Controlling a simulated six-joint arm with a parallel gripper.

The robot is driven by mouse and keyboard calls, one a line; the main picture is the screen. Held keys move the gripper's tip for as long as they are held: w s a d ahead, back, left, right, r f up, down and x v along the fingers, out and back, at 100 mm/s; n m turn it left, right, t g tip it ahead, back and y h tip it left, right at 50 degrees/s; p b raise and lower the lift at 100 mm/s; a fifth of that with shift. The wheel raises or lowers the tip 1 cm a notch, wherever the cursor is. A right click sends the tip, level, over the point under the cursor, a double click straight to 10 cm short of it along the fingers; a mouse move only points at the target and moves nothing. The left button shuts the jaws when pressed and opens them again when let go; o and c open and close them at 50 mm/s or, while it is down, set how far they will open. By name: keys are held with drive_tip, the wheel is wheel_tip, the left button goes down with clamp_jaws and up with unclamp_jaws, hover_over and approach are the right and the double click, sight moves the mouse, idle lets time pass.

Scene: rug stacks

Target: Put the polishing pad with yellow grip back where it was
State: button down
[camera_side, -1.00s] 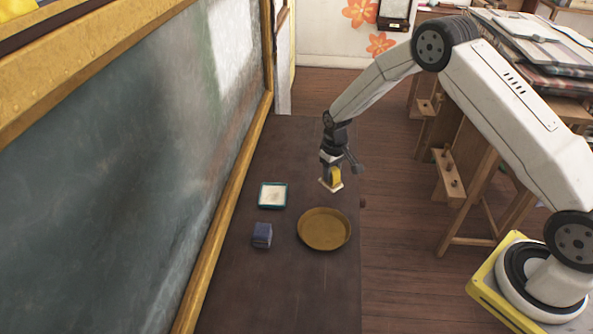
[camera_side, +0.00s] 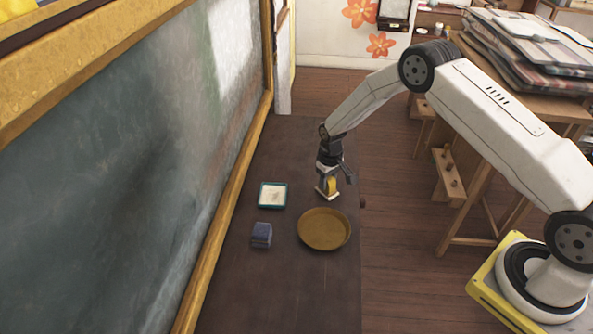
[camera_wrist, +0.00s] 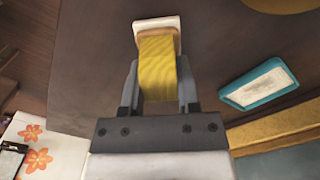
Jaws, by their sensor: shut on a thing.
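The polishing pad with yellow grip (camera_wrist: 157,68) is between the fingers of my gripper (camera_wrist: 159,80) in the wrist view. Its pale pad face shows at the far end of the yellow grip. In the side view my gripper (camera_side: 329,180) is shut on the pad (camera_side: 328,194), pointing down over the dark table, just behind the round brown dish. I cannot tell whether the pad touches the table. A teal-rimmed tray with a white inside (camera_side: 272,195) lies to the left of the gripper, and it also shows in the wrist view (camera_wrist: 226,94).
The round brown dish (camera_side: 324,229) stands in front of my gripper. A small dark blue block (camera_side: 262,235) sits left of the dish. A chalkboard (camera_side: 120,180) borders the table on the left. The dark table's front (camera_side: 280,300) is clear.

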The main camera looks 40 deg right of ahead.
drive_tip(key=shift+f, duration=0.15)
drive_tip(key=shift+c, duration=1.6)
unclamp_jaws()
drive_tip(key=shift+r, duration=0.2)
wheel_tip(320, 180, up, 12)
